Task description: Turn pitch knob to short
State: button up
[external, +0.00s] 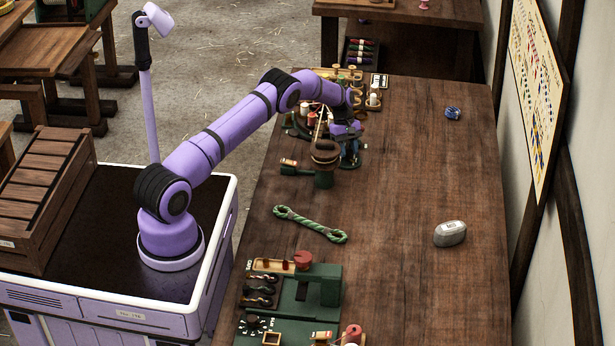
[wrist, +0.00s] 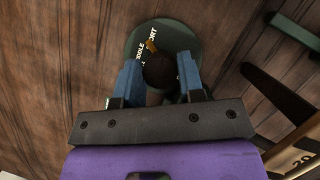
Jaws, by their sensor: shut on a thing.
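The pitch knob (wrist: 159,70) is a dark round knob on a round green dial (wrist: 187,47) in the wrist view. The blue fingers of my gripper (wrist: 160,82) are closed on its two sides. An orange pointer (wrist: 151,45) sticks out up and left from the knob. It lies at the partly covered white lettering, between "DDLE" and "ORT"; I cannot tell whether it is exactly on either word. In the external view my gripper (external: 348,157) is low over the far part of the bench, and the knob is not clearly visible.
On the wooden bench (external: 390,210) a green stand with a brown round top (external: 324,152) is close to my gripper. Spools (external: 373,97) stand behind it. A green rope piece (external: 310,224) and a grey rounded object (external: 450,233) lie nearer. The bench's right side is mostly clear.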

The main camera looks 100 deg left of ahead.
jog(key=o, duration=0.9)
jog(key=v, duration=1)
jog(key=shift+a+r, duration=0.1)
jog(key=shift+r, duration=0.3)
